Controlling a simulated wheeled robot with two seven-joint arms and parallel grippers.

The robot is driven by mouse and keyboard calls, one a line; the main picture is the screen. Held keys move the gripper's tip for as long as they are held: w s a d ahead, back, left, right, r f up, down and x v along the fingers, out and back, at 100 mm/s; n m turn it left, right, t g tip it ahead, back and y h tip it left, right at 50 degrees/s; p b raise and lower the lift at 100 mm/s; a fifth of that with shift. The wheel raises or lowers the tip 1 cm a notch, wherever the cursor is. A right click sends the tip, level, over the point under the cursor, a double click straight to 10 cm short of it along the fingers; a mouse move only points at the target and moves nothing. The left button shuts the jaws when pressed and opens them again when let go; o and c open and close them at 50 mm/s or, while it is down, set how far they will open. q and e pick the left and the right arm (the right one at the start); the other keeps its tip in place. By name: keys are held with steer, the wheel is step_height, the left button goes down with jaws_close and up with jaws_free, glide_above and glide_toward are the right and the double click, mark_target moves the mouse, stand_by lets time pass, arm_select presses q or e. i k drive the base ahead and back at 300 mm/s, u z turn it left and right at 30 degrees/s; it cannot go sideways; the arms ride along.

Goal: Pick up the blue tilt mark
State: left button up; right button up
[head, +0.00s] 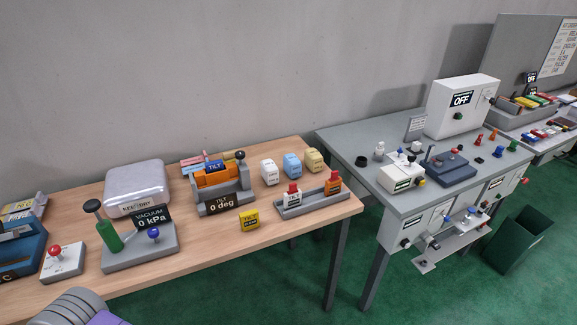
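A small blue piece lettered TILT (214,167) shows at the top of the orange part of a grey tilt fixture (222,195) on the wooden table. The fixture's display reads 0 deg. I cannot tell whether the blue piece lies loose or is fixed there. A yellow block lettered TILT (250,221) stands on the table in front of the fixture. A blue-and-white block (292,164) stands behind right, its lettering too small to read. Neither gripper is in view.
A vacuum stand (140,250) with a green handle and a silver box (134,186) stand left of the fixture. White (269,171) and tan (314,160) blocks flank the blue-and-white block. The table's front edge is largely clear.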

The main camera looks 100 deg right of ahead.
mark_target(218, 165)
steer(key=z, duration=1.85)
